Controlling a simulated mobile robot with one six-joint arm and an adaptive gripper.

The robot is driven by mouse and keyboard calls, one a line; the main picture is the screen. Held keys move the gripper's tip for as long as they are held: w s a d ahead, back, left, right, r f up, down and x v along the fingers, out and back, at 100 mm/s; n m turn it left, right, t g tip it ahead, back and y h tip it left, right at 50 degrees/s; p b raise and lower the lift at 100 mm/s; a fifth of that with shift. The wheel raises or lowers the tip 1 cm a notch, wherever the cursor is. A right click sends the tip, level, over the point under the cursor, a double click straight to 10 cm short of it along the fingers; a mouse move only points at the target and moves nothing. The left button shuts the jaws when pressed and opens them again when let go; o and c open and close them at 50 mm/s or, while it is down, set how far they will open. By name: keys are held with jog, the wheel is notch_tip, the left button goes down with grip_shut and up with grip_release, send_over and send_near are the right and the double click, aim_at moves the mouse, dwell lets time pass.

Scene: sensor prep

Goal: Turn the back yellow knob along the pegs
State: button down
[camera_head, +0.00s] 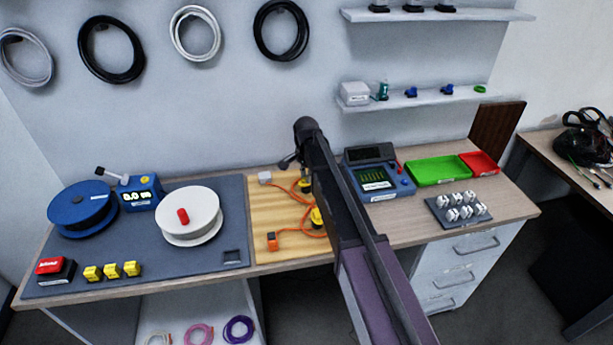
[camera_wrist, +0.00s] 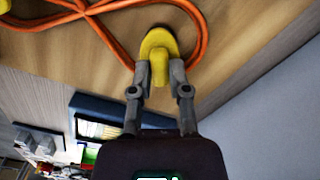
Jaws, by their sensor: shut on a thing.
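The back yellow knob (camera_head: 305,186) stands on a wooden board (camera_head: 264,210), partly hidden by my arm in the head view. In the wrist view, the yellow knob (camera_wrist: 160,65) has a rounded base and a raised grip. My gripper (camera_wrist: 160,78) is shut on that grip, one finger on each side. A second yellow knob (camera_head: 317,217) sits nearer the front of the board, partly behind my arm. An orange cable (camera_head: 290,232) runs around the knobs and also shows in the wrist view (camera_wrist: 105,32). The pegs cannot be made out.
An orange block (camera_head: 272,241) and a white block (camera_head: 265,177) are at the cable's ends. A blue-grey instrument (camera_head: 378,182) stands just right of my arm. Green (camera_head: 436,170) and red trays lie farther right. A white spool (camera_head: 190,215) stands left; the wall is close behind.

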jog(key=n, duration=1.2)
jog(key=shift+s, duration=0.1)
dwell(0.4)
jog(key=c, duration=0.6)
grip_release()
jog(key=shift+m, duration=0.4)
